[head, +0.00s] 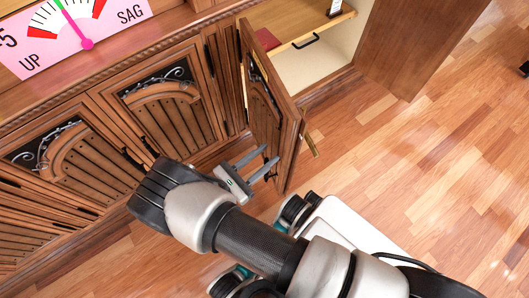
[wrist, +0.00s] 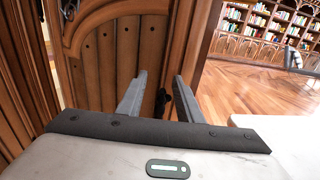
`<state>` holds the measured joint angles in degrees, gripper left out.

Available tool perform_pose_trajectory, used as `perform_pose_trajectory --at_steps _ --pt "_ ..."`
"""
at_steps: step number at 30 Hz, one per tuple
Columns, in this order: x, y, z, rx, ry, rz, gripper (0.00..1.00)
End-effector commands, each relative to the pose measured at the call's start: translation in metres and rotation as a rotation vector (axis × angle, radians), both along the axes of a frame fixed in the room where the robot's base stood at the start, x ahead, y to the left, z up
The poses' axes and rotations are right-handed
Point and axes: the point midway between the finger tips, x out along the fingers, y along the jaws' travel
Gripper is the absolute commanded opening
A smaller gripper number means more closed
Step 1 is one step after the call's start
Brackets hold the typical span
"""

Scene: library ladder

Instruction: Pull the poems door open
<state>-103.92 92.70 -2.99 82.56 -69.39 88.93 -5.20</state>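A carved wooden cabinet door (head: 268,115) stands swung out from the cabinet, with the compartment behind it exposed; I see no poems label on it. It fills the left and middle of the wrist view (wrist: 100,60). My gripper (head: 265,158) is at the lower part of this door's front face, fingers pointing at it. In the wrist view my gripper (wrist: 158,85) has its two fingers apart. A dark handle (wrist: 162,104) shows between them, nearer the right finger; I cannot tell whether they touch it.
Closed carved doors (head: 172,110) line the cabinet to the left. A gauge (head: 75,30) stands on top. Wooden floor (head: 440,150) is clear to the right.

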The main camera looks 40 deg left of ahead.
Motion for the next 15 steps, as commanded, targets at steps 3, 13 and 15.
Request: perform_pose_trajectory --at_steps 3,13,15 --pt "0.000 0.001 0.019 0.001 0.000 0.001 0.33" --pt "0.000 0.000 0.028 0.000 0.001 0.001 0.33" --pt "0.000 0.000 0.028 0.000 0.001 0.001 0.33"
